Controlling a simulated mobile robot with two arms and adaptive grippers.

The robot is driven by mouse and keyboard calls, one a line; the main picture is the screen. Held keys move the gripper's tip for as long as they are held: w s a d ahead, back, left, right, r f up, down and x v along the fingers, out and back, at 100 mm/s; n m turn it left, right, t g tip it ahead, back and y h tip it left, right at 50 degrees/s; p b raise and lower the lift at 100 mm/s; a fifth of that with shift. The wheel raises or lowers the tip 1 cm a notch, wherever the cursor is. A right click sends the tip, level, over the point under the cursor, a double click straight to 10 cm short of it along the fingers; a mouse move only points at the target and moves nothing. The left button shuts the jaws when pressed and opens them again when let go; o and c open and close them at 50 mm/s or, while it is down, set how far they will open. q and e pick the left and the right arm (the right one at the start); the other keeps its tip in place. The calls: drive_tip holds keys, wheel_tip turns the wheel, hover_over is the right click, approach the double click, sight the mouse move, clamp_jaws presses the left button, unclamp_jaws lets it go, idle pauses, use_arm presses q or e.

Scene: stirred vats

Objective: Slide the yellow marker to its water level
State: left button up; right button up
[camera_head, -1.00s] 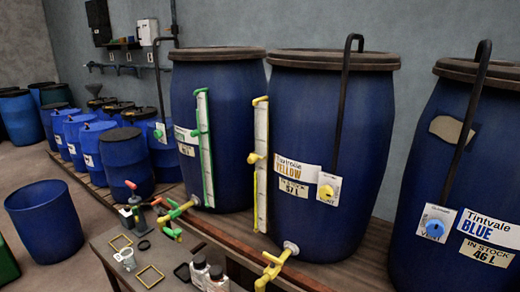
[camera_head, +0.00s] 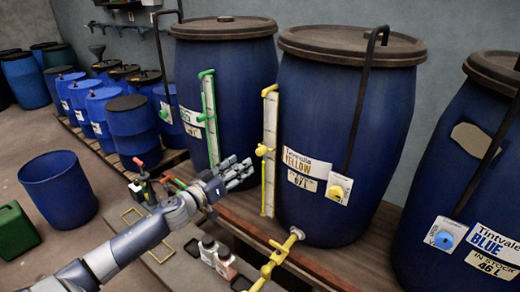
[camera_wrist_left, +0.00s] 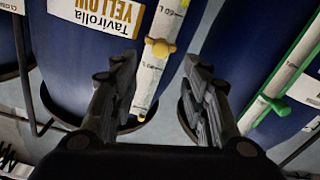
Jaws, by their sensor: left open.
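The yellow marker (camera_head: 263,150) is a small knob on the upright gauge strip (camera_head: 270,125) at the left side of the YELLOW vat (camera_head: 340,110). It sits around the middle of the strip. In the left wrist view the yellow marker (camera_wrist_left: 160,48) shows between and beyond the two fingers. My left gripper (camera_head: 238,172) is open and empty, a little left of and below the marker in the head view; it also shows in the left wrist view (camera_wrist_left: 158,65), apart from the marker. The water level cannot be made out clearly. My right gripper is out of view.
A vat with a green gauge (camera_head: 208,120) stands to the left, the BLUE vat (camera_head: 450,190) to the right. A yellow tap (camera_head: 272,262) juts out below the YELLOW vat. White bottles (camera_head: 225,262) stand on the low table.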

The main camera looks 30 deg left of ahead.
sight(258, 153)
use_arm(q)
drive_tip(key=w, duration=0.2)
drive_tip(key=w+p, duration=0.1)
drive_tip(key=w, duration=0.4)
drive_tip(key=shift+w+d+p, duration=0.25)
drive_tip(key=shift+w+p, duration=0.15)
drive_tip(key=shift+w+d, duration=0.1)
drive_tip(key=shift+w, duration=1)
